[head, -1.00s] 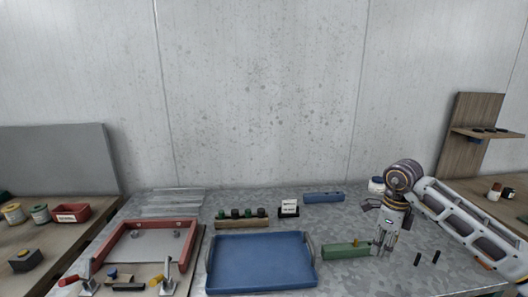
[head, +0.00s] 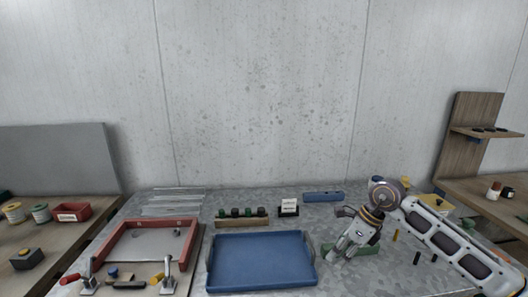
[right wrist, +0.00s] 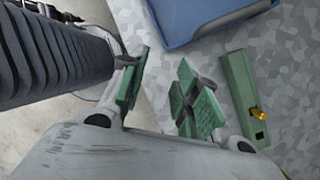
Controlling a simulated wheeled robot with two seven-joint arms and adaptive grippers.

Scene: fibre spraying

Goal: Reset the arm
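My right gripper (head: 338,256) hangs tilted over the right part of the grey table, its fingers pointing down and left. In the right wrist view its green-padded fingers (right wrist: 162,95) are spread apart with nothing between them. A green block (head: 368,249) lies behind and beside the gripper, partly hidden by it. In the right wrist view the block (right wrist: 239,85) lies apart from the fingers, with a small yellow peg (right wrist: 258,112) at one end. My left gripper shows in neither view.
A blue tray (head: 262,263) lies left of the gripper. Further left is a red frame (head: 150,224) with clamps. A rack of small bottles (head: 241,219), a label stand (head: 289,207) and a blue block (head: 323,196) stand behind. Small black pegs (head: 416,258) stand at right.

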